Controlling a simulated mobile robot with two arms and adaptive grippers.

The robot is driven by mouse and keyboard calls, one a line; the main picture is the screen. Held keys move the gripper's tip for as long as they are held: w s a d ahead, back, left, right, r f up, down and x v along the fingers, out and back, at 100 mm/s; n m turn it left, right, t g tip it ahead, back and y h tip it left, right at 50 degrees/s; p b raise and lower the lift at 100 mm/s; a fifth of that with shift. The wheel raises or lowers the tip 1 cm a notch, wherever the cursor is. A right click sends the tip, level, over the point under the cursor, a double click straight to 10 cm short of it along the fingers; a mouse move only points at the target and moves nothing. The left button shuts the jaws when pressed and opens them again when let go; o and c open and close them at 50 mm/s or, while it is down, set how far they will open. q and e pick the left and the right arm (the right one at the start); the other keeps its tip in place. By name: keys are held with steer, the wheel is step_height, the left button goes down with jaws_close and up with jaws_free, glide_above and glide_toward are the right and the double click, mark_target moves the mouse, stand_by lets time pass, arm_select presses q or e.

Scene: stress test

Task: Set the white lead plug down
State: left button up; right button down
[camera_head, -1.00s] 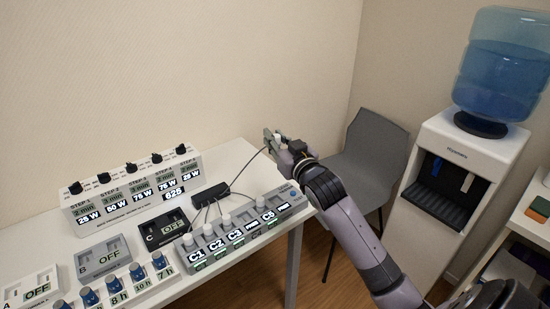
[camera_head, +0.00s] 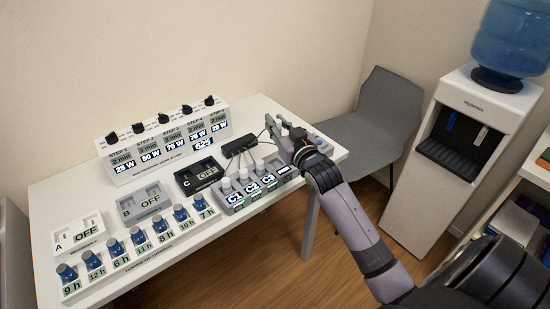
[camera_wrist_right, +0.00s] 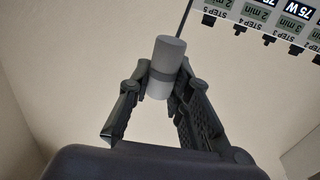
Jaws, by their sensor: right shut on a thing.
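My right gripper (camera_head: 277,126) is over the right end of the white table (camera_head: 75,185), by the grey panel of labelled plugs (camera_head: 235,205). In the right wrist view, its two fingers (camera_wrist_right: 160,85) are shut on a pale grey-white cylindrical plug (camera_wrist_right: 168,52), the white lead plug. A dark cable runs up from beside the plug. In the head view the plug is mostly hidden by the gripper, and a thin lead runs from it to the black box (camera_head: 238,146). My left gripper is in no frame.
A long step panel (camera_head: 165,150) stands at the back of the table. Units A (camera_head: 80,234), B (camera_head: 145,205) and C (camera_head: 200,177) and a row of blue knobs (camera_head: 136,236) are to the left. A grey chair (camera_head: 365,125) and water dispenser (camera_head: 465,140) stand right.

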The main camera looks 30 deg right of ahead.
steer(key=f, duration=0.6)
steer(key=shift+a, duration=0.25)
steer(key=shift+f, duration=0.6)
step_height(320, 180, down, 4)
steer(key=shift+r+b, duration=0.25)
steer(key=shift+b, duration=0.05)
steer(key=shift+f, duration=0.25)
arm_select(q)
steer(key=shift+a+f, duration=0.45)
steer(key=shift+a, duration=0.05)
arm_select(e)
steer(key=shift+f, duration=0.1)
steer(key=c, duration=1.8)
jaws_free()
arm_select(q)
steer(key=shift+a, duration=0.2)
arm_select(e)
steer(key=o, duration=0.3)
steer(key=shift+o, duration=0.2)
